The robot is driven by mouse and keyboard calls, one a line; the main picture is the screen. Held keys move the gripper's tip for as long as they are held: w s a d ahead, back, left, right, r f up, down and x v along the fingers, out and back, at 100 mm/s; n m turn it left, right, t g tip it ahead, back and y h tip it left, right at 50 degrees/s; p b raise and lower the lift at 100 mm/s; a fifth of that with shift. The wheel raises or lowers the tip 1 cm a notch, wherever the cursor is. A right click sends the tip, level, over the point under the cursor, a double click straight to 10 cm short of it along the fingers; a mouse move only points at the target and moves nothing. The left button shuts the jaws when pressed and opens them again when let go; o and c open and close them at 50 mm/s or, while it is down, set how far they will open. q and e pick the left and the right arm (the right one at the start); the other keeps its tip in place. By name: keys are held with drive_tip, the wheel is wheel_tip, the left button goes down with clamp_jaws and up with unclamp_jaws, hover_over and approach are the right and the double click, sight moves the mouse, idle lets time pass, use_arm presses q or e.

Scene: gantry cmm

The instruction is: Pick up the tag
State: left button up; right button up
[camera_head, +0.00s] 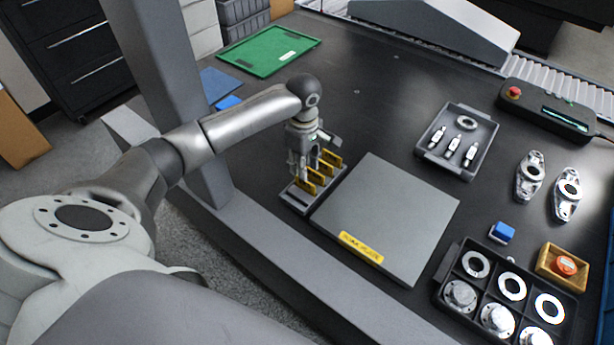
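Several yellow tags (316,177) stand upright in a row in a grey slotted rack (293,201), beside a flat grey plate. My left gripper (301,172) points down at the rack, with its fingers beside the tags on their left side. The fingers are small and partly merge with the rack and tags, so I cannot tell whether they are apart or closed, or touching a tag. The front slots of the rack look empty. My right gripper is not in view.
The grey plate (390,215) with a yellow label lies right of the rack. A parts tray (482,124), metal brackets (529,176), a compartment tray of rings (446,279) and a blue block (502,232) lie further right. A grey upright (170,70) stands left of the gripper.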

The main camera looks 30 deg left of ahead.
sight(306, 186)
use_arm(q)
wheel_tip(306, 186, down, 2)
drive_tip(key=shift+f, duration=0.1)
wheel_tip(306, 186, down, 5)
drive_tip(key=shift+d+f, duration=0.1)
drive_tip(key=shift+f, duration=0.05)
drive_tip(key=shift+c, duration=0.5)
clamp_jaws()
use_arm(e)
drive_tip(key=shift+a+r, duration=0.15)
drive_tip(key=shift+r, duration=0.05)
